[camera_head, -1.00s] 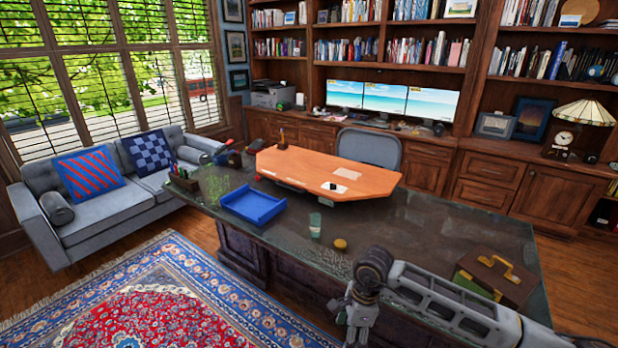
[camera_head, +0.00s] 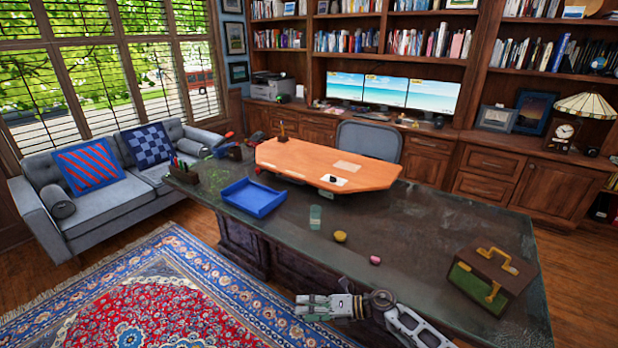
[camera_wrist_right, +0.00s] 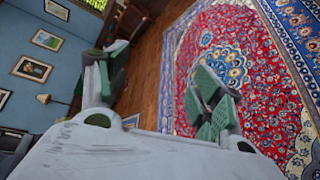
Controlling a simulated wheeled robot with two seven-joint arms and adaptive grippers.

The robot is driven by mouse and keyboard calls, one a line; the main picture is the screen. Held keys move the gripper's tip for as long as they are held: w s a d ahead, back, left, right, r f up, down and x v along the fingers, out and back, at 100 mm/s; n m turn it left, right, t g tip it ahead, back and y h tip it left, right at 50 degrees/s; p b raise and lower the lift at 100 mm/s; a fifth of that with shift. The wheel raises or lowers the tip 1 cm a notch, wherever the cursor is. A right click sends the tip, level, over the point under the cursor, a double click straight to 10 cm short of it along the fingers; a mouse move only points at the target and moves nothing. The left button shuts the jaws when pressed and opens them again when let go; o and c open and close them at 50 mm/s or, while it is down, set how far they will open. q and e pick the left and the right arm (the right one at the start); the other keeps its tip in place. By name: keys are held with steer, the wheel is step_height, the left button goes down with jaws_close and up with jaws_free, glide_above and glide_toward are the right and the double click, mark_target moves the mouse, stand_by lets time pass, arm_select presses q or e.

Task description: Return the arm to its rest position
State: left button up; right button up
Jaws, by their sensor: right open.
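My right gripper (camera_head: 302,308) hangs at the bottom of the head view, in front of the desk's near edge, with its fingers pointing left over the floor. My right arm comes in from the bottom right. In the right wrist view the gripper (camera_wrist_right: 160,92) has its green-padded fingers spread apart, with nothing between them. Bare wood floor and the patterned rug (camera_wrist_right: 260,75) lie beyond the fingers. My left gripper is not in view.
The dark desk (camera_head: 420,225) bears a blue tray (camera_head: 254,198), a greenish cup (camera_head: 315,217), a yellow round thing (camera_head: 340,236), a small pink thing (camera_head: 375,260) and a brown case (camera_head: 490,278). A grey sofa (camera_head: 105,200) stands at left.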

steer(key=d+f+m+t+h, duration=0.45)
steer(key=d+f+m, duration=0.25)
steer(key=f+m, duration=0.35)
steer(key=d+f+m+t+h, duration=0.3)
steer(key=d+f+m+t, duration=0.2)
steer(key=d+f+m, duration=0.5)
steer(key=s+d+f+m+g+h, duration=0.1)
steer(key=s+d+f+m+h, duration=0.15)
steer(key=s+f, duration=0.45)
steer(key=s+d+f+m+g+h, duration=0.2)
steer(key=s+d+f+m, duration=0.15)
steer(key=s+f, duration=0.45)
steer(key=s+d+f+m+g+h, duration=0.1)
steer(key=s+f+m+g, duration=0.1)
steer(key=s, duration=0.8)
steer(key=s+d+f+m+g+h, duration=0.1)
steer(key=s+f+m+g, duration=0.2)
steer(key=s+f, duration=0.4)
steer(key=s+d+f+m+g, duration=0.1)
steer(key=s+f+m, duration=0.3)
steer(key=s, duration=1)
steer(key=shift+s+d+f+g+h, duration=0.4)
steer(key=shift+f+g, duration=0.35)
